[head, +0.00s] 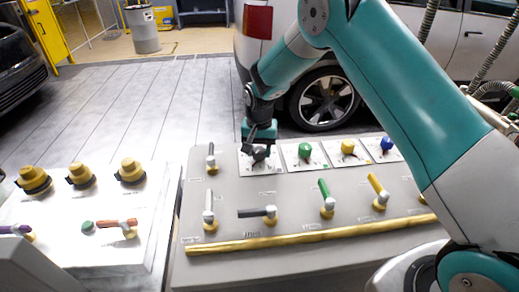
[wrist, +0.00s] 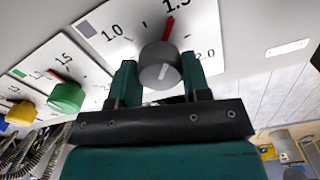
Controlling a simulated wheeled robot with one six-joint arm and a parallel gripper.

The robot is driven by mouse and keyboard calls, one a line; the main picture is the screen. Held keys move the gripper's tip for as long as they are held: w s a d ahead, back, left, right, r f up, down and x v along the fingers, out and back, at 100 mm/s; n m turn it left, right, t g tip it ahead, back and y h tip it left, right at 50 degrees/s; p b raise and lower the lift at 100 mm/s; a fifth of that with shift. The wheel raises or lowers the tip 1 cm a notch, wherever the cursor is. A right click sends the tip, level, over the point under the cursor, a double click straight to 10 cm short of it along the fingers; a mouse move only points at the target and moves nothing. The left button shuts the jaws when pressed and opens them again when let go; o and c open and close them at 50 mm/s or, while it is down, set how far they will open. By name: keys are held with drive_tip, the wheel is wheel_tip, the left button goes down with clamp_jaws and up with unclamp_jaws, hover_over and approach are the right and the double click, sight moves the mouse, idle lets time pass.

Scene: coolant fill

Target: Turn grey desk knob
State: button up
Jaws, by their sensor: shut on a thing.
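The grey desk knob (wrist: 160,68) is a round dial with a red pointer on a white scale plate marked 1.0, 1.5 and 2.0. Its pointer is at or close to the 1.5 mark in the wrist view. My gripper (wrist: 160,80) is shut on the knob, with one finger on each side. In the head view the grey knob (head: 260,154) sits at the left of the back row on the desk, partly hidden by my gripper (head: 257,146), which reaches it from above.
A green knob (head: 305,151), a yellow knob (head: 348,147) and a blue knob (head: 386,143) stand to the right. A grey-handled lever (head: 211,156) is close on the left. More levers and a yellow rail (head: 310,235) lie in front.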

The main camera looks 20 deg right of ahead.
sight(259, 149)
drive_tip(key=o, duration=0.9)
drive_tip(key=shift+r+b, duration=1.6)
drive_tip(key=shift+r, duration=7.15)
drive_tip(key=s+a+r+n+y, duration=0.1)
drive_tip(key=s+n, duration=0.3)
drive_tip(key=s, duration=0.7)
drive_tip(key=s+a+r+n+y, duration=0.1)
drive_tip(key=s+n, duration=0.3)
drive_tip(key=s, duration=0.7)
drive_tip(key=s+a+r+n+y, duration=0.1)
drive_tip(key=s+n, duration=0.3)
drive_tip(key=s, duration=0.8)
drive_tip(key=shift+s+a+y, duration=0.1)
drive_tip(key=shift+a+y, duration=0.5)
drive_tip(key=shift+a, duration=0.2)
